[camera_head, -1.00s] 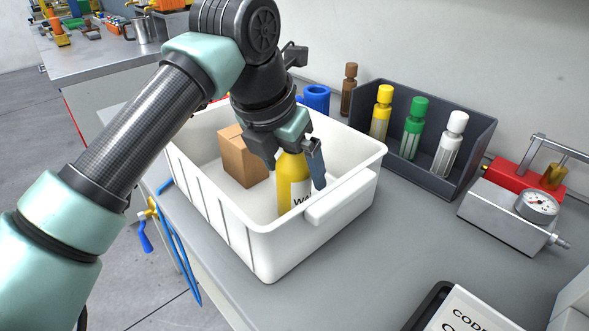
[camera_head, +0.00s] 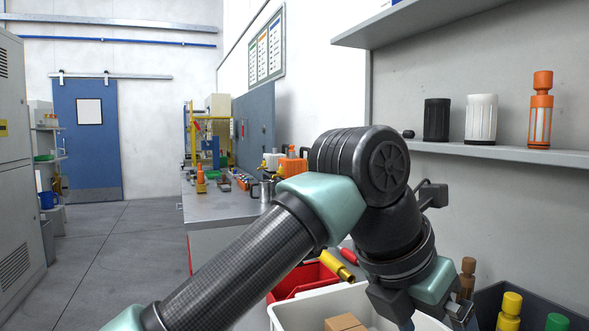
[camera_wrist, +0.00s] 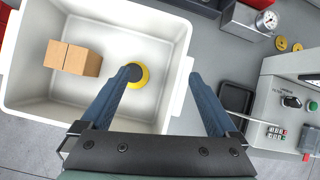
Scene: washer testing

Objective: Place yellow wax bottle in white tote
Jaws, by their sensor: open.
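The white tote (camera_wrist: 182,50) fills the upper left of the wrist view, and its rim (camera_head: 290,312) shows at the bottom of the head view. The yellow wax bottle (camera_wrist: 142,78) is inside the tote, seen from above with a dark cap; the left fingertip partly covers it. In the head view the bottle is not visible. My gripper (camera_wrist: 165,75) is open, its blue fingers spread wide and holding nothing. One finger is over the bottle, the other just outside the tote's right wall.
A cardboard box (camera_wrist: 72,58) is in the tote, left of the bottle. A red bin (camera_head: 308,279) is behind the tote. A dark rack (camera_head: 560,301) with capped bottles is at its right. A grey machine (camera_wrist: 285,95) and a dark tray (camera_wrist: 237,97) lie to the right.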

